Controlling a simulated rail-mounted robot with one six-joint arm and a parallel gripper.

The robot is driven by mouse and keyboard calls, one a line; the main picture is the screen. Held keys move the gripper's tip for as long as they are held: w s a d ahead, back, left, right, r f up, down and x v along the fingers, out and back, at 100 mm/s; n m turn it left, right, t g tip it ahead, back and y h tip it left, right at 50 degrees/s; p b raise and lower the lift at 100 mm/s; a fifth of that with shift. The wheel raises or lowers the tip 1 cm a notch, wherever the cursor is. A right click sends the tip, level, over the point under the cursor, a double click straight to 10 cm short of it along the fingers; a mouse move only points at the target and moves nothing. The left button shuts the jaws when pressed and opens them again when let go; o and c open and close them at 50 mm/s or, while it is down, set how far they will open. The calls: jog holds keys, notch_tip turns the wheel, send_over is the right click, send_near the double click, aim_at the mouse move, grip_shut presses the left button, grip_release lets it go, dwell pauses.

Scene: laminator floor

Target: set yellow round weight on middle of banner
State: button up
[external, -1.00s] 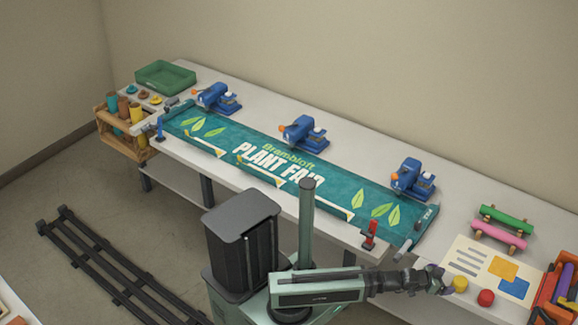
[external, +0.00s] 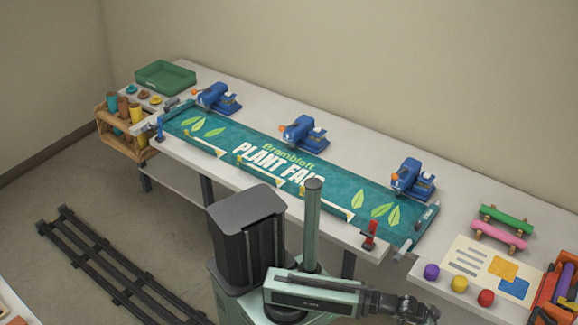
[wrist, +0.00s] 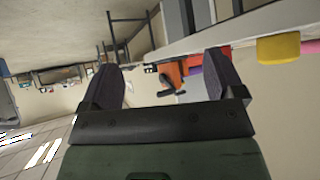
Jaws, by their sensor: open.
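The yellow round weight (external: 459,285) stands on the right part of the table, between a purple weight (external: 431,271) and a red weight (external: 486,297). In the wrist view a yellow block shape, likely this weight (wrist: 278,48), shows at the upper right, outside the fingers. The teal banner (external: 222,147) lies along the table with "PLANT FAIR" across its middle; my column hides a little of its front edge. My gripper (external: 433,314) is open and empty, in front of the table edge and apart from the weights. Its two fingers also show in the wrist view (wrist: 164,78).
Blue clamp-like devices (external: 301,132) stand along the banner's back edge. A red clamp (external: 370,235) is at its front right corner. A printed sheet (external: 466,262), pink and green rolls (external: 499,236) and an orange rack (external: 556,295) are at the right.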

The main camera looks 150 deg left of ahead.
jog(key=w+d+f+m+g+h, duration=0.1)
jog(key=w+d+m+h, duration=0.1)
jog(key=d, duration=0.8)
jog(key=w+d+f+m+g+h, duration=0.1)
jog(key=w+d+f+m+h, duration=0.1)
jog(key=d, duration=0.8)
jog(key=w+d+f+m+g+h, duration=0.1)
jog(key=w+d+f+m+h, duration=0.1)
jog(key=d, duration=0.8)
jog(key=shift+d+f+m+g+h, duration=0.25)
jog(key=shift+m+h, duration=0.25)
jog(key=shift+m, duration=0.4)
jog(key=s+d, duration=0.1)
jog(key=d, duration=0.1)
jog(key=d+m+g, duration=0.1)
jog(key=d, duration=0.2)
jog(key=s+d+m+g+h, duration=0.1)
jog(key=d, duration=0.2)
jog(key=shift+s+f, duration=0.15)
jog(key=shift+s, duration=0.2)
jog(key=shift+o, duration=0.3)
